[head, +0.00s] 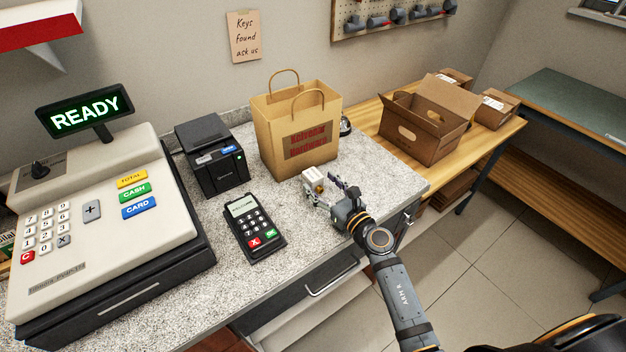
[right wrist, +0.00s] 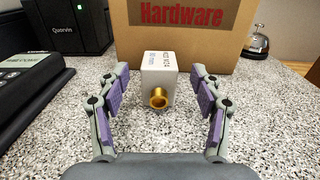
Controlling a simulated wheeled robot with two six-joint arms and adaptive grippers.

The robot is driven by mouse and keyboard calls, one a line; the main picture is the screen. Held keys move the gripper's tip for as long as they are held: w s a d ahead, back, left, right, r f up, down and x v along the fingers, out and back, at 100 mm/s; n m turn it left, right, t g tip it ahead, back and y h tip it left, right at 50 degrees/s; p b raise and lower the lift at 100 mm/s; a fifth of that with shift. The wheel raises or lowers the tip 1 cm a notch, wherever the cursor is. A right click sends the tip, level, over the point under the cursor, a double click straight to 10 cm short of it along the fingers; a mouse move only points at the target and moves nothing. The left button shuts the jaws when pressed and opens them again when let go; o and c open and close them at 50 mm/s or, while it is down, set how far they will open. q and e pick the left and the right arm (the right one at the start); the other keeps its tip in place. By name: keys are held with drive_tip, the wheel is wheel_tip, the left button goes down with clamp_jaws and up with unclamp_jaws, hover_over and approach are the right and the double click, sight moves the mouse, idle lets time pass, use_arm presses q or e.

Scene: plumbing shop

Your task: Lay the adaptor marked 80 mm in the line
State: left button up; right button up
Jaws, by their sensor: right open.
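A small white block or box with a brass round fitting on its front stands on the speckled counter (head: 290,255). The white block (head: 312,177) is in front of the paper bag; it also shows in the right wrist view (right wrist: 158,70), with the brass fitting (right wrist: 158,98) facing me. Small print on it is too small to read for certain, so I cannot tell if it says 80 mm. My right gripper (head: 327,190) is open, its purple-padded fingers spread either side of the block, with gaps on both sides. My left gripper is not in view.
A brown paper bag (head: 270,120) stands just behind the block. A card terminal (head: 252,226), a black printer (head: 214,162) and a cash register (head: 105,215) stand to the left. A bell (right wrist: 257,41) is behind right. An open cardboard box (head: 425,132) sits on the wooden bench.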

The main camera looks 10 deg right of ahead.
sight(313, 174)
drive_tip(key=x, duration=0.4)
drive_tip(key=shift+w+a, duration=0.2)
drive_tip(key=shift+w, duration=0.05)
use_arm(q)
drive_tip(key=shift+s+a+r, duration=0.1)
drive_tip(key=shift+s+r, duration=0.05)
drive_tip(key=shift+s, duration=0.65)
use_arm(e)
drive_tip(key=shift+s+d, duration=0.1)
drive_tip(key=shift+s, duration=0.05)
drive_tip(key=shift+c, duration=1.3)
clamp_jaws()
drive_tip(key=shift+r+p, duration=0.5)
drive_tip(key=shift+r, duration=0.1)
use_arm(q)
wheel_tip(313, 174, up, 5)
drive_tip(key=p, duration=0.4)
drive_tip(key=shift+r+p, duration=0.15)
drive_tip(key=shift+p, duration=0.2)
use_arm(e)
drive_tip(key=s+d+r, duration=0.9)
drive_tip(key=s+r, duration=0.1)
drive_tip(key=r, duration=0.2)
drive_tip(key=shift+s+d, duration=0.15)
drive_tip(key=shift+s, duration=0.05)
